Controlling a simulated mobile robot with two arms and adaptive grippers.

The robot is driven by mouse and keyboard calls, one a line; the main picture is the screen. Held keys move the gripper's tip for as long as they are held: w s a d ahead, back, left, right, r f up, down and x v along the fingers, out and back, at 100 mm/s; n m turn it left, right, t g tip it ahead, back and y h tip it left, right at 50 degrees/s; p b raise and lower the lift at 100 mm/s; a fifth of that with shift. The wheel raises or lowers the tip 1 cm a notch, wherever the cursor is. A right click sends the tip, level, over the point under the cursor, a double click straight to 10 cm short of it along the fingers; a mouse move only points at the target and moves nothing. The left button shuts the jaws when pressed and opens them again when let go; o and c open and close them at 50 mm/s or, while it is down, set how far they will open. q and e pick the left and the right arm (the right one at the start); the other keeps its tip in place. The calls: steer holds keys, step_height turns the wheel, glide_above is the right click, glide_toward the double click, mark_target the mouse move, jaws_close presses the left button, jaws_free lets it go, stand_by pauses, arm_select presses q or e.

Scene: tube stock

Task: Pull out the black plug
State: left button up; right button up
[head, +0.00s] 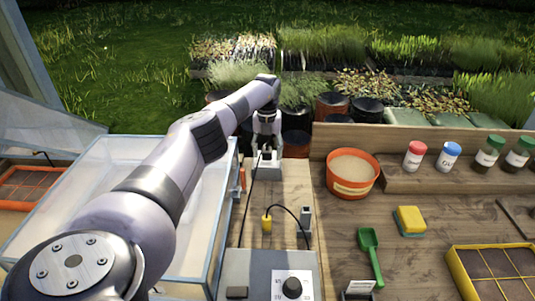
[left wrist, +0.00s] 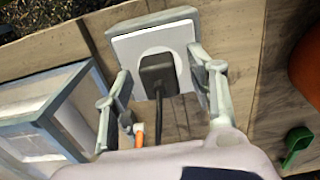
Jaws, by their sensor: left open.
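The black plug (left wrist: 157,76) sits in a white socket plate (left wrist: 122,50) in the left wrist view, with its black cable running down from it. My left gripper (left wrist: 159,64) is open, with one finger on each side of the plug and a gap to it on both sides. In the head view my left gripper (head: 267,150) is at the far end of the wooden bench, over the socket, and the plug is hidden there. The black cable (head: 247,205) runs toward the grey control box (head: 262,264). My right gripper is not in view.
A glass-sided box (head: 105,165) stands close on the left. An orange pot (head: 352,188) and a green scoop (head: 370,255) are on the right. An orange-tipped tool (left wrist: 139,133) is beside the left finger.

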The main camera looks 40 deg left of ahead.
mark_target(267, 149)
arm_select(q)
steer(key=shift+c, duration=0.2)
jaws_close()
stand_by(0.4)
steer(key=shift+r, duration=0.2)
steer(key=shift+r+p, duration=2.65)
steer(key=shift+r, duration=0.2)
